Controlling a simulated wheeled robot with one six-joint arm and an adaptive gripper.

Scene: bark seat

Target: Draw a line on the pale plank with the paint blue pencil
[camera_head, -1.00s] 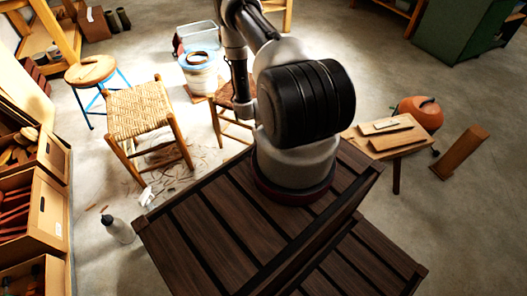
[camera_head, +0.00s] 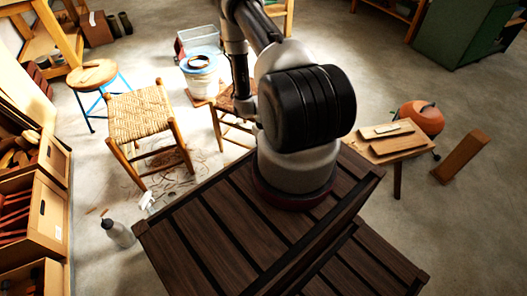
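A low wooden bench (camera_head: 400,148) at the right carries a small pale board (camera_head: 387,131). A brown plank (camera_head: 461,156) stands tilted on the floor to its right. I cannot tell which of these boards is the pale plank of the task. No blue pencil can be made out. My arm rises from my base and bends down beyond it, toward the stools. Its far end passes behind my own black arm link, so my gripper's fingers do not show, nor whether they hold anything.
A woven-seat stool (camera_head: 140,112) stands at the left, with a blue-legged stool (camera_head: 92,74) behind it. A second woven stool (camera_head: 224,99) is close to my arm. A bucket (camera_head: 200,67), a bottle (camera_head: 118,233) and an orange round object (camera_head: 421,116) stand on the floor.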

